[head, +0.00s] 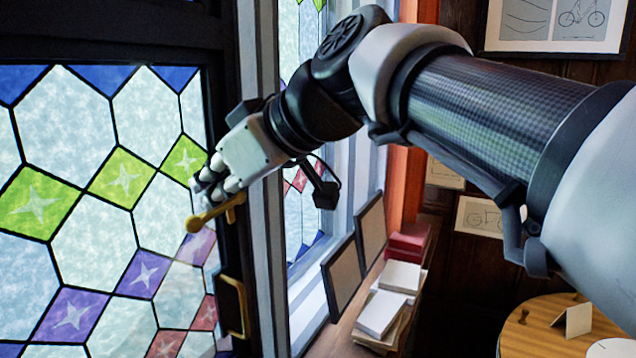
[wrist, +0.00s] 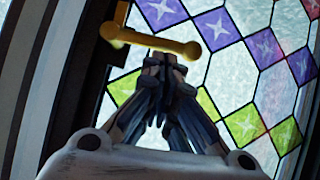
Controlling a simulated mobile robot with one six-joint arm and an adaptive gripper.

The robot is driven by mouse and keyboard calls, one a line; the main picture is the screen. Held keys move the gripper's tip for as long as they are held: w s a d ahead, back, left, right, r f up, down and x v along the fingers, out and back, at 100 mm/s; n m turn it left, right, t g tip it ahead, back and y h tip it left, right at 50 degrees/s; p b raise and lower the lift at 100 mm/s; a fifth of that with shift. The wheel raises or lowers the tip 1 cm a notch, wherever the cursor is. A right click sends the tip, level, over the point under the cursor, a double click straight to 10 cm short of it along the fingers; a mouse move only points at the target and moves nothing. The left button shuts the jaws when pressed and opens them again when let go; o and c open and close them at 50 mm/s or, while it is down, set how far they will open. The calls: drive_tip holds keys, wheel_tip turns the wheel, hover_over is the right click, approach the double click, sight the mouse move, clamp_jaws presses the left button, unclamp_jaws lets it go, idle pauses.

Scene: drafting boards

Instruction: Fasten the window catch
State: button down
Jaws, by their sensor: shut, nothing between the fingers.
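The window catch is a brass lever (head: 214,213) with a round knob at its left end, mounted on the dark window frame (head: 226,150). In the head view it slants down to the left, its knob over the glass. In the wrist view the lever (wrist: 150,40) runs across just beyond my fingertips. My gripper (head: 204,186) is shut and empty, just above the lever in the head view. It also shows in the wrist view (wrist: 163,62), fingertips together. I cannot tell whether they touch the lever. The fingers hide part of the glass behind.
A brass pull handle (head: 241,308) sits lower on the same frame. Stained glass (head: 92,230) fills the left. Right of a grey-blue post (head: 263,215) is a ledge with books (head: 381,312) and dark panels (head: 342,275). A round wooden table (head: 535,335) stands lower right.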

drive_tip(key=shift+s+f+b, duration=0.15)
drive_tip(key=shift+f+b, duration=0.05)
drive_tip(key=shift+b, duration=0.25)
